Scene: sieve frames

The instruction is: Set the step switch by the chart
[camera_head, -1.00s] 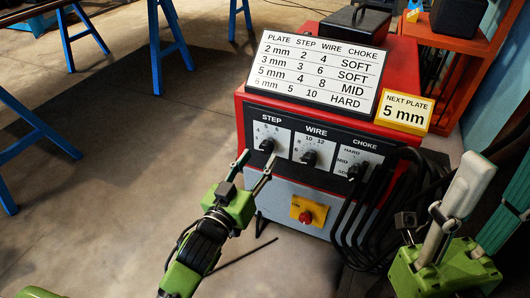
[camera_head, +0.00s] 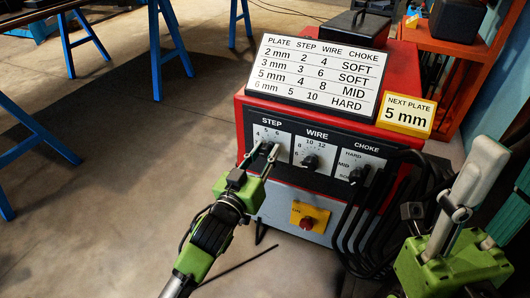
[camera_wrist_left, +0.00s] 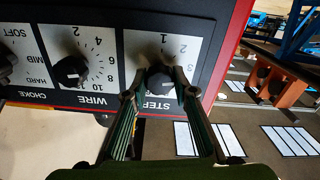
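The red machine (camera_head: 400,70) carries a chart (camera_head: 318,72) whose 5 mm row reads step 4, wire 8, choke MID. The yellow card (camera_head: 405,116) reads NEXT PLATE 5 mm. The black STEP knob (camera_wrist_left: 160,82) sits between the fingers of my left gripper (camera_head: 264,152) in the wrist view. The fingers are open, one on each side of the knob; I cannot tell whether they touch it. They partly hide the knob and its dial, so its setting is unclear. My right gripper (camera_head: 455,200) is at the lower right, away from the panel; its opening is unclear.
The WIRE knob (camera_head: 310,161) and CHOKE knob (camera_head: 356,175) are to the right of STEP. A red switch on a yellow plate (camera_head: 309,215) is below. Black cables (camera_head: 375,215) hang at the right. Blue trestles stand at the left, with open floor before them.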

